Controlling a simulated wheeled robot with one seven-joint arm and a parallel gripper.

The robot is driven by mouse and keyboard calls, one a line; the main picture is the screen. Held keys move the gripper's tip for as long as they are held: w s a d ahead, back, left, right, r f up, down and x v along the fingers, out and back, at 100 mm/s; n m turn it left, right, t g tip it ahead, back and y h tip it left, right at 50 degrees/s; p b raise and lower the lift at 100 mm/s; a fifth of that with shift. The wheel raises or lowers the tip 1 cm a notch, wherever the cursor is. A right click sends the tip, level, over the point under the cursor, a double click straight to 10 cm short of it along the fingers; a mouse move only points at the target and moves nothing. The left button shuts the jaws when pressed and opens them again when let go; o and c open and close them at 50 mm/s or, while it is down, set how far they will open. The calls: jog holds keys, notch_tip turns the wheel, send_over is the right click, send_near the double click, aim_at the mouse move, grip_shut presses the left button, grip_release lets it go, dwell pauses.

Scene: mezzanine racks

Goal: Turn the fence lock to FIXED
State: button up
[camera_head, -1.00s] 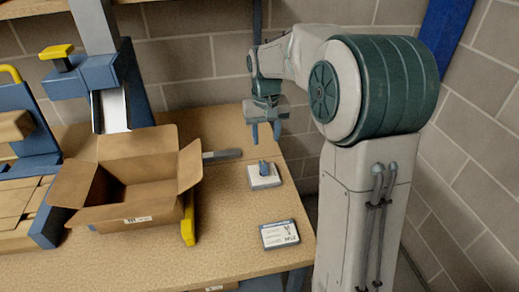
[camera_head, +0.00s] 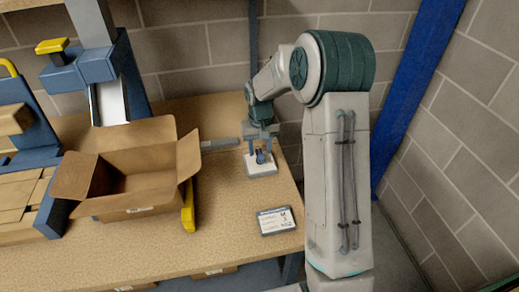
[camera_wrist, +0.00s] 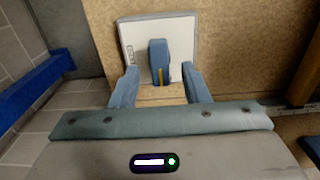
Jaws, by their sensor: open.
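The fence lock is a white square plate (camera_head: 262,170) with a blue upright knob (camera_head: 261,156) on the wood table, near its right edge. In the wrist view the blue knob (camera_wrist: 159,62) carries a yellow stripe and stands on the white plate (camera_wrist: 135,35). My gripper (camera_head: 259,155) is over the plate, fingers pointing down. In the wrist view my gripper (camera_wrist: 158,82) is open, one blue finger on each side of the knob's line, with gaps on both sides. The marks on the plate are too small to read.
An open cardboard box (camera_head: 142,200) stands left on the table, with a yellow bar (camera_head: 188,208) beside it. A label card (camera_head: 276,220) lies in front. A blue post (camera_head: 415,95) and block wall are to the right.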

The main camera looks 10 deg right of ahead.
jog(key=shift+f, duration=0.9)
grip_shut()
jog(key=shift+m+b, duration=0.3)
jog(key=shift+m, duration=0.1)
jog(key=m+b, duration=0.2)
jog(key=shift+m, duration=0.4)
jog(key=m+b, duration=0.2)
jog(key=m, duration=0.8)
jog(key=shift+r, duration=0.1)
jog(key=m, duration=0.4)
jog(key=shift+m, duration=0.3)
